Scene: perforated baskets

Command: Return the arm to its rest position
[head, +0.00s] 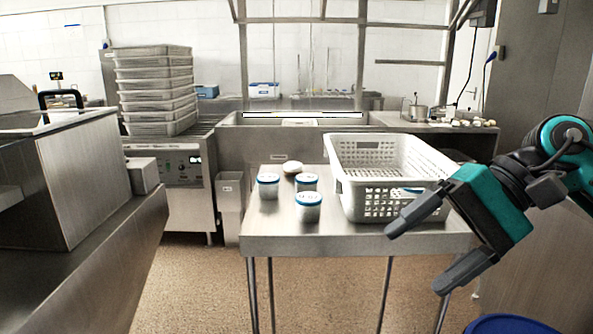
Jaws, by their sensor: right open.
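My right gripper (415,259) comes in from the right, with its two dark fingers spread apart and nothing between them. It shows in front of the right front corner of a steel table (265,245). A white perforated basket (375,207) stands on the table's right half, partly hidden behind the gripper. A bit of blue shows through its wall. My left gripper is not in view.
Several small white containers with blue lids, one of them here (308,208), stand left of the basket, with a pale round item (292,167) behind them. A tall stack of trays (155,90) stands at the back left. A blue rounded object (510,325) is at the bottom right.

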